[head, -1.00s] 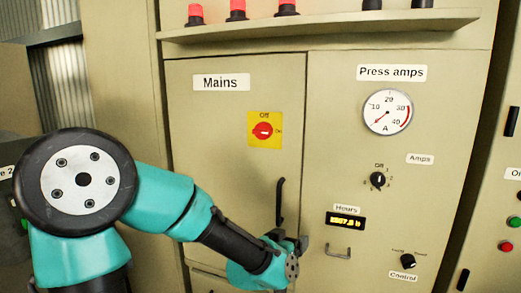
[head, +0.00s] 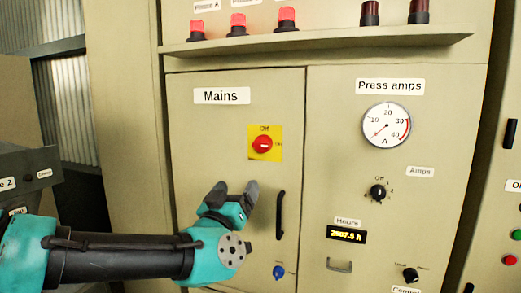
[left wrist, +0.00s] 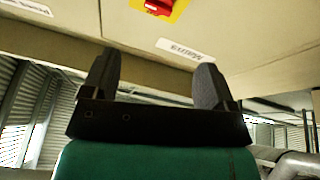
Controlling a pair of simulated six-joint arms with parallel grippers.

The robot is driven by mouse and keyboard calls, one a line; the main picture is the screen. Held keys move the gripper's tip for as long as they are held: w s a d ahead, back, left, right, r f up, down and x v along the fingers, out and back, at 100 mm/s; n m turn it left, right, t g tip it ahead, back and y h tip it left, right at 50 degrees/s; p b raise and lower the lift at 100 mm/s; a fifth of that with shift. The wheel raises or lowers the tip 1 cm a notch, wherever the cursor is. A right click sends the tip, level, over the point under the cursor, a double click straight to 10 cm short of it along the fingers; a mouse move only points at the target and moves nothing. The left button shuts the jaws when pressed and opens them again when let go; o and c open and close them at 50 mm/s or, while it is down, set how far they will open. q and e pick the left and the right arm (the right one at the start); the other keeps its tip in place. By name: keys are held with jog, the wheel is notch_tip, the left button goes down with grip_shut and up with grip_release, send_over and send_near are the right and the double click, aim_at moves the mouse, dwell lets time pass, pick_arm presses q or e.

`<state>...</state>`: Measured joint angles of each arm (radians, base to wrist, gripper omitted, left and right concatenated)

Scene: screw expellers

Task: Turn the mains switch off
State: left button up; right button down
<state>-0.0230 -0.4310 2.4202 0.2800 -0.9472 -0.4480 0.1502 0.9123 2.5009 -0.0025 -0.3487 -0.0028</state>
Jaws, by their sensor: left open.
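The mains switch is a red rotary knob (head: 263,144) on a yellow plate (head: 257,155), under the Mains label (head: 222,96) on the left cabinet door. Its handle lies roughly level, pointing toward the right-hand mark, with "Off" printed above. My left gripper (head: 234,189) is open and empty, below and left of the switch, apart from it. In the left wrist view the knob (left wrist: 160,5) is cut by the top edge, beyond and above the open fingers (left wrist: 153,85). My right gripper is not in view.
A black door handle (head: 280,214) stands just right of my left gripper, with a blue knob (head: 278,271) below. A shelf with lit red lamps (head: 286,19) juts out above. The right door carries the amps gauge (head: 386,126) and a black selector (head: 378,192).

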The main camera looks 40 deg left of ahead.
aim_at(261, 147)
pick_arm(q)
jog(key=x, duration=1.7)
jog(key=shift+w, duration=0.25)
jog(key=c, duration=1.2)
